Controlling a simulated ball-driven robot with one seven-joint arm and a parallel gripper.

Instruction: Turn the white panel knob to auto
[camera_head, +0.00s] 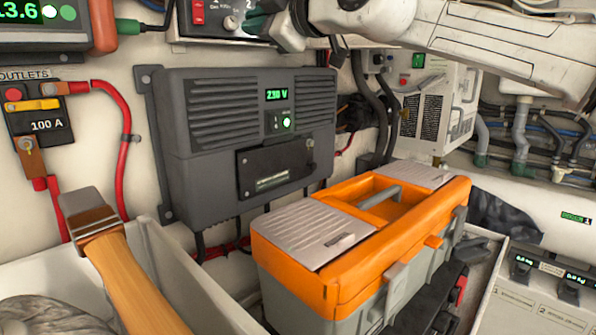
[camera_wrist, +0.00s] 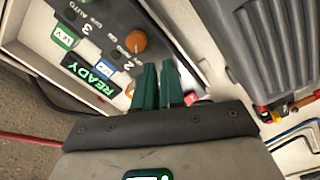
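The dark grey control panel (camera_head: 185,32) is at the top centre of the head view, cut off by the frame's top edge. It carries a pale, whitish knob (camera_head: 230,22) with small lettering around it. The knob's exact pointer setting is too small to read. In the wrist view the panel (camera_wrist: 118,17) shows the word AUTO near the top; I cannot make out the white knob there. My gripper (camera_wrist: 158,66) has green fingers close together with nothing visible between them. In the head view my gripper (camera_head: 257,19) is just right of the knob, partly hidden by my wrist.
An orange knob (camera_wrist: 135,41) and a green READY display (camera_wrist: 88,70) are on the panel. A red switch (camera_head: 197,12) is left of the white knob. Below stand a grey 230 V unit (camera_head: 215,150) and an orange toolbox (camera_head: 345,250). A wooden-handled tool (camera_head: 130,280) leans at lower left.

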